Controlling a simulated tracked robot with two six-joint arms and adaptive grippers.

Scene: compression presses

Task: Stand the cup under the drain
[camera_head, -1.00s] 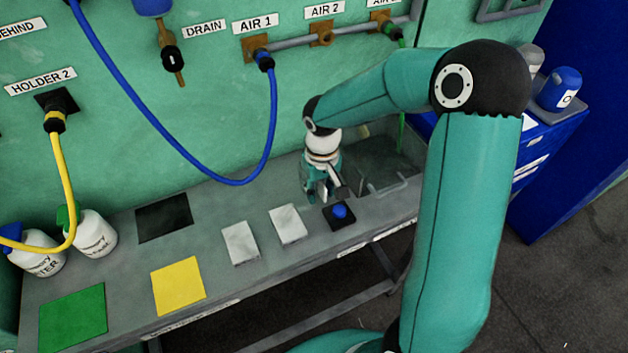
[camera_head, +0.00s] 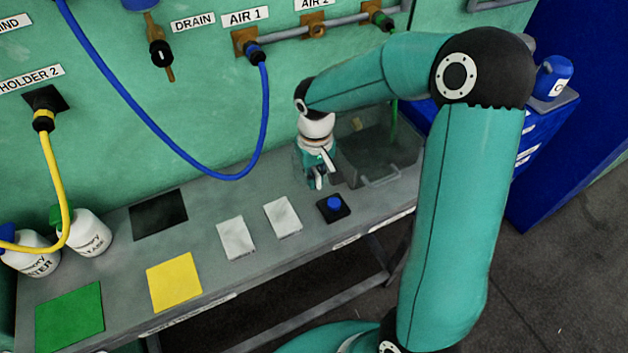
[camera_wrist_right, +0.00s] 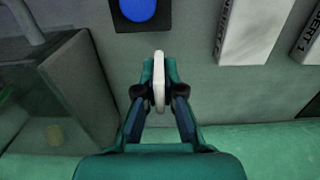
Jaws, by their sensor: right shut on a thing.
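My right gripper (camera_head: 318,184) hangs low over the bench, behind the blue button. It is shut on a narrow white thing (camera_wrist_right: 159,82), seen edge-on between the fingertips in the right wrist view. I cannot tell from its shape whether it is the cup; no other cup is visible. The drain (camera_head: 160,54) is a black-handled fitting with a brass pipe pointing down, on the green wall left of its DRAIN label (camera_head: 193,22). A dark square (camera_head: 158,213) lies on the bench below the drain, left of my gripper. My left gripper is out of view.
A blue button (camera_head: 334,204) and two white blocks (camera_head: 236,238) (camera_head: 282,216) are on the bench (camera_head: 215,275). A clear-walled box (camera_head: 385,176) is right of the gripper. White bottles (camera_head: 88,234) stand at left. A blue hose (camera_head: 150,125) loops down in front of the wall.

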